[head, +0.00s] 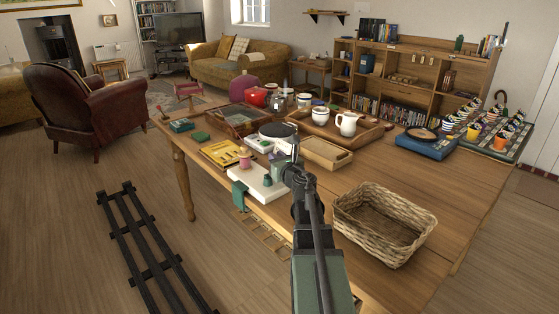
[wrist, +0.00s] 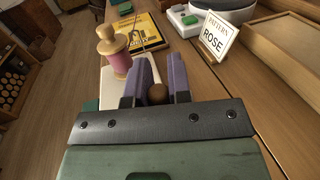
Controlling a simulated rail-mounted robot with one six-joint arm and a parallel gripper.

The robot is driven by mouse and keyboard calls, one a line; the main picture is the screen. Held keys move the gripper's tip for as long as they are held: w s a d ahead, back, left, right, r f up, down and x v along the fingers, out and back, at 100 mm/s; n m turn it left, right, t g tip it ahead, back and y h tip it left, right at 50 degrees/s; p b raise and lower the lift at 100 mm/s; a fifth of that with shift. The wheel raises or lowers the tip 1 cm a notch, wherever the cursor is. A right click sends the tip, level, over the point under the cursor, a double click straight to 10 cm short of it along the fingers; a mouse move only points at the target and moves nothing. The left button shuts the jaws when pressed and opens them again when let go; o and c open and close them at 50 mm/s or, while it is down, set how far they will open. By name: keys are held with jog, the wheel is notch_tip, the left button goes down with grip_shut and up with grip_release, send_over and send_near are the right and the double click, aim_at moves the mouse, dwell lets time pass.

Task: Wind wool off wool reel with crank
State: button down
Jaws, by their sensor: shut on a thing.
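The wool reel (wrist: 117,60), pink wool with pale wooden ends, stands upright in the wrist view, left of my gripper. In the head view the pink reel (head: 244,158) is at the back of a white board (head: 262,190) near the table's front edge. My gripper (wrist: 158,82) has its two purple fingers shut on a round brown knob (wrist: 157,94), which looks like the crank's handle. The rest of the crank is hidden behind the fingers. In the head view my gripper (head: 284,165) is over the board's right side, and its grip is hard to see.
A yellow book (head: 221,154) lies behind the board. A small green cone-like piece (head: 267,181) is on the board. A wicker basket (head: 353,211) and a wooden tray (head: 324,153) are to the right.

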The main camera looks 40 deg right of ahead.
jog(key=shift+w+a+n+t+y, duration=0.1)
jog(key=shift+w+n+t+y, duration=0.2)
jog(key=shift+y, duration=0.35)
jog(key=shift+w+n+y, duration=0.1)
jog(key=shift+n+y, duration=0.3)
jog(key=shift+y, duration=0.25)
jog(key=c, duration=1.1)
grip_release()
jog(key=shift+o, duration=0.2)
notch_tip(320, 180, up, 20)
jog(key=p, duration=2)
